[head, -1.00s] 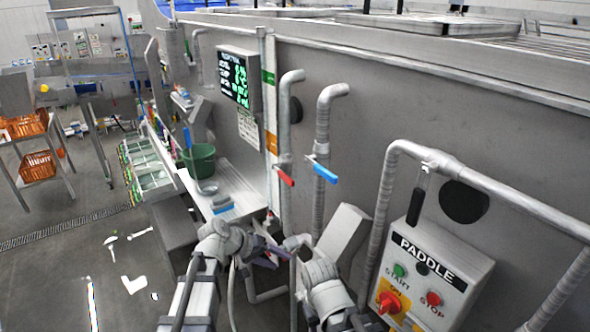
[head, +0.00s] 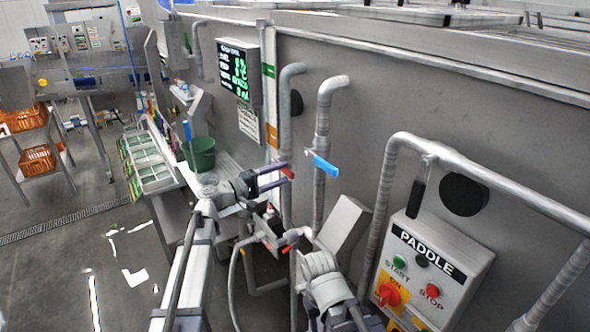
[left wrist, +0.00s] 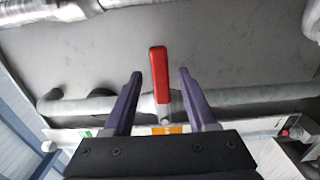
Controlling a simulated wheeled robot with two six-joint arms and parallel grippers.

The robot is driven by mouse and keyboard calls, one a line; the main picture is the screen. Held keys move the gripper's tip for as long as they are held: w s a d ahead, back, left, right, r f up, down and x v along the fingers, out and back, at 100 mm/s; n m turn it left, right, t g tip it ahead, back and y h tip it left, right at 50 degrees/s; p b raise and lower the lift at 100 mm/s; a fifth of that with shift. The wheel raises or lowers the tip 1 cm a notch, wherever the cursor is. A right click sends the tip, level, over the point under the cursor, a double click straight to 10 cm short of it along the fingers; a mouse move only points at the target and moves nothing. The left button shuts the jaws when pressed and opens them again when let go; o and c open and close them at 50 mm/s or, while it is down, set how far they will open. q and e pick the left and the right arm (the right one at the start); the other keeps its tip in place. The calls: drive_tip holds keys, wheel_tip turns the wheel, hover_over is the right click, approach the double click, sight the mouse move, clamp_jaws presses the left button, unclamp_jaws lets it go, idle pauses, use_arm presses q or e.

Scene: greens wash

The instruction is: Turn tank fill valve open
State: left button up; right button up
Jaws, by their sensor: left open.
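A red valve handle (head: 287,173) sits on a grey vertical pipe (head: 287,120) on the tank's side wall. A blue valve handle (head: 324,168) sits on the pipe just to its right. My left gripper (head: 276,178) is open at the red handle, with its dark purple fingers pointing toward it. In the left wrist view the red handle (left wrist: 158,75) stands between the two spread fingers (left wrist: 158,95), with gaps on both sides. I see no clear contact. My right arm shows at the lower middle, but I cannot make out its gripper.
A grey PADDLE control box (head: 432,265) is at the lower right, below a bent pipe with a black-handled lever (head: 420,190). A display screen (head: 238,72) hangs on the wall. A green bucket (head: 199,154) stands on the bench to the left. Open floor lies at the lower left.

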use_arm(q)
drive_tip(key=x, duration=0.5)
drive_tip(key=shift+w+d, duration=0.2)
drive_tip(key=shift+d, duration=0.1)
clamp_jaws()
idle(1.2)
